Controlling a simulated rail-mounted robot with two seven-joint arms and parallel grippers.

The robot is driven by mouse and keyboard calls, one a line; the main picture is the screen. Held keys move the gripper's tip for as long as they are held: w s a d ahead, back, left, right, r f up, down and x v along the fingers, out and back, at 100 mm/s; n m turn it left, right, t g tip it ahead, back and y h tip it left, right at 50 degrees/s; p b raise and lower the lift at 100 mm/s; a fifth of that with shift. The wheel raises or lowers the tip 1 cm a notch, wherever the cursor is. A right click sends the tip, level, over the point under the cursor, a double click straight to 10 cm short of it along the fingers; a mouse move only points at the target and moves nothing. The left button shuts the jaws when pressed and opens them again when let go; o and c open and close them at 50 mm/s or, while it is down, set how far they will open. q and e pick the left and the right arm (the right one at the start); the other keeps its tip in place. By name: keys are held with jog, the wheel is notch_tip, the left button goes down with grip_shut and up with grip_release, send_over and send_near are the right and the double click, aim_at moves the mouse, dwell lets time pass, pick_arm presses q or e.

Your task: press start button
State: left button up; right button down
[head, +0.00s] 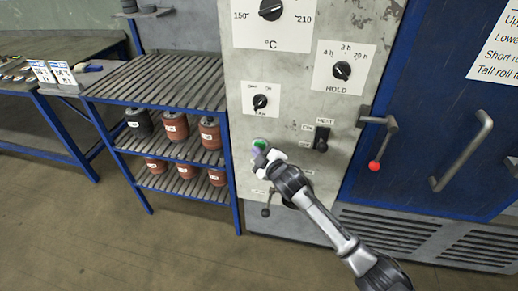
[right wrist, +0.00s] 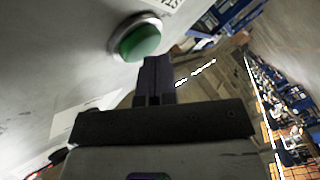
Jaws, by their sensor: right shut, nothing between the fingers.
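The green start button (head: 259,143) sits low on the grey control panel (head: 290,110), and my right gripper partly covers it in the head view. In the right wrist view the green button (right wrist: 140,42) stands out from a metal ring, just beyond the fingertips. My right gripper (head: 260,157) is shut and empty, with its tips close to the button. The fingers also show in the right wrist view (right wrist: 156,75). I cannot tell whether they touch the button. My left gripper is not in view.
Above the button are the fan knob (head: 260,102), the heat switch (head: 321,139) and the hold dial (head: 342,70). A latch lever with a red knob (head: 374,165) and a door handle (head: 463,150) are at right. A slatted rack (head: 160,80) with rolls stands left.

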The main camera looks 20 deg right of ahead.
dwell(0.3)
jog(key=shift+w+d, duration=0.15)
jog(key=shift+d, duration=0.05)
jog(key=shift+d+f, duration=0.1)
jog(key=shift+f, duration=0.1)
dwell(0.3)
jog(key=shift+p, duration=0.35)
jog(key=shift+p, duration=0.45)
